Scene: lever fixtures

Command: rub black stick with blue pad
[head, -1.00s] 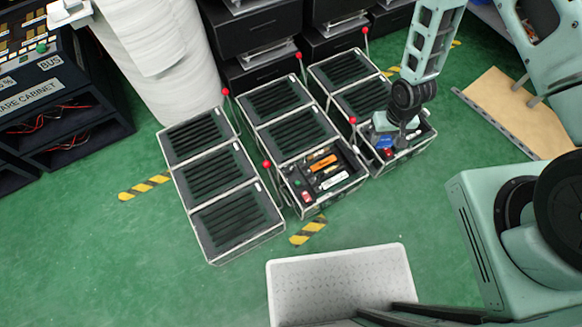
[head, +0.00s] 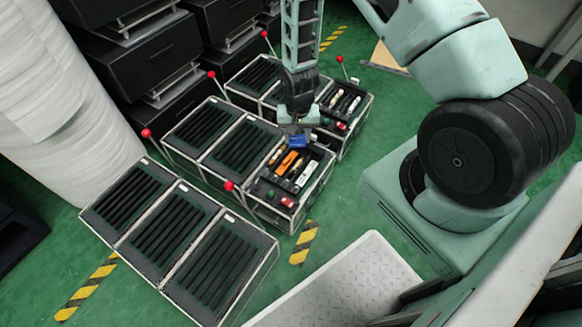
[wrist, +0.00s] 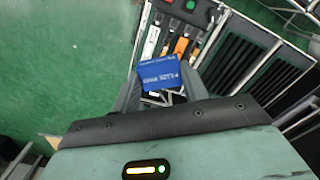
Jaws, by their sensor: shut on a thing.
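My gripper (head: 299,128) is shut on the blue pad (head: 300,141), a small flat block with white lettering. The pad also shows in the wrist view (wrist: 160,72), at the fingertips of my gripper (wrist: 163,95). The pad is held over the back right part of the middle fixture's open front compartment (head: 313,190). In that compartment lie an orange tool (head: 286,162), a white tool (head: 305,174) and other slim items. I cannot tell for sure which of these is the black stick; it may be among the dark, slim shapes there or hidden by the pad.
Three slatted fixtures with red-knobbed levers stand side by side; the left one (head: 172,240) is nearest. The right fixture's compartment (head: 345,103) holds more tools. Dark cabinets (head: 155,60) stand behind. A grey textured plate (head: 345,285) is in front.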

